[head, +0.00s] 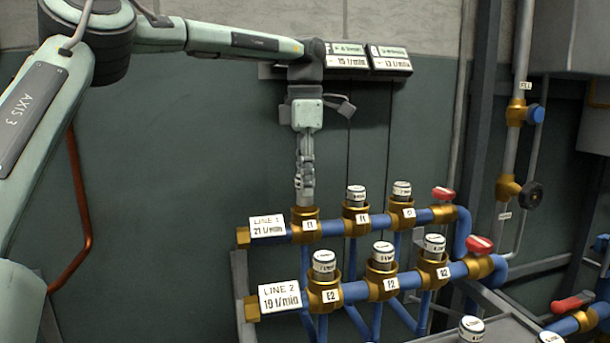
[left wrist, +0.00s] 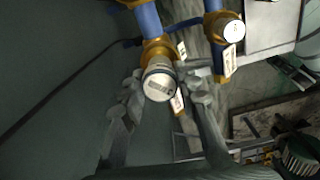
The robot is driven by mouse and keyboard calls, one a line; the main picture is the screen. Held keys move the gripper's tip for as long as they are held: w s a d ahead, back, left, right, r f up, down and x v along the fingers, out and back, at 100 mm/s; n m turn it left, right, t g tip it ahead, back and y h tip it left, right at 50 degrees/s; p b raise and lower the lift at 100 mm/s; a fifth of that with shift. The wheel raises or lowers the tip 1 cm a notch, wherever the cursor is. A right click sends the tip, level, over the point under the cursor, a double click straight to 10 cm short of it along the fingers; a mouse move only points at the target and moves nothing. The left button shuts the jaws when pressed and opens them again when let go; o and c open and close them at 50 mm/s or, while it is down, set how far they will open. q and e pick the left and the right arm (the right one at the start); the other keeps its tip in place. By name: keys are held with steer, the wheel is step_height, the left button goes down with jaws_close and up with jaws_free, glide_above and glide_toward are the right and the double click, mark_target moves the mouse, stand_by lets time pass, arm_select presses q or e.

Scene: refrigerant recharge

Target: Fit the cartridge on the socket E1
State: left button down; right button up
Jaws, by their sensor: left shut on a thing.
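Socket E1 (head: 303,238) is the leftmost brass socket on the upper blue pipe, labelled LINE 1. My left gripper (head: 305,183) points straight down above it and is shut on the cartridge (head: 307,200). The cartridge is a grey cylinder, upright, with its lower end at the mouth of E1. In the left wrist view its round white cap (left wrist: 160,85) shows between the fingers of my left gripper (left wrist: 161,98), with brass (left wrist: 153,48) right behind it. I cannot tell how deep the cartridge sits. My right gripper is in neither view.
Two capped sockets stand to the right on the upper pipe, the nearer one (head: 356,222) close to my gripper. The lower LINE 2 pipe (head: 355,291) in front carries several capped sockets. Red valve handles (head: 443,193) are at the right. Flow displays (head: 391,59) hang on the wall behind.

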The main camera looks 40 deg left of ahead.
arm_select(q)
steer(key=shift+f, duration=0.4)
stand_by(0.5)
steer(key=shift+f, duration=0.35)
steer(key=shift+f, duration=0.5)
steer(key=shift+f+b, duration=0.35)
steer(key=shift+b, duration=0.05)
steer(key=c, duration=1)
jaws_free()
steer(key=shift+c, duration=0.2)
step_height(320, 180, up, 12)
